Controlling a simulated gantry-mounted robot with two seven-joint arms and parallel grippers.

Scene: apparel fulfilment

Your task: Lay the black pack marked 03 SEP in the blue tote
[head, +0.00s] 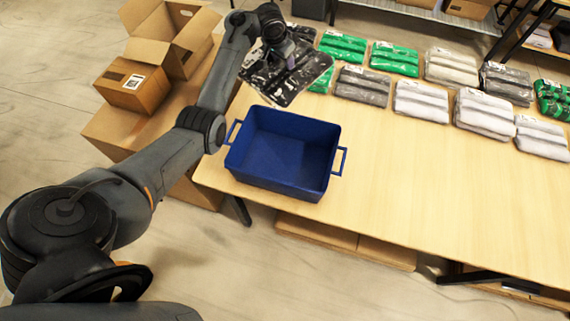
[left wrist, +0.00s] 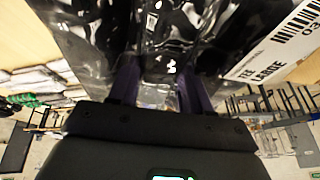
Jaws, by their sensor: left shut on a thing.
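The black pack (head: 297,80) is glossy and wrapped in clear plastic. In the head view it hangs tilted from my left gripper (head: 277,53), above the table behind the blue tote. In the left wrist view the pack (left wrist: 215,35) fills the upper part, and a white label (left wrist: 285,45) at the right shows "03" and a barcode. My left gripper (left wrist: 155,90) is shut on the pack's edge. The blue tote (head: 282,185) stands at the table's left end, with its inside empty. My right gripper is not in view.
Several wrapped packs, green (head: 394,58), grey (head: 362,85) and white (head: 421,101), lie in rows at the back and right of the table (head: 430,190). Cardboard boxes (head: 139,83) stand left of the table. The table right of the tote is clear.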

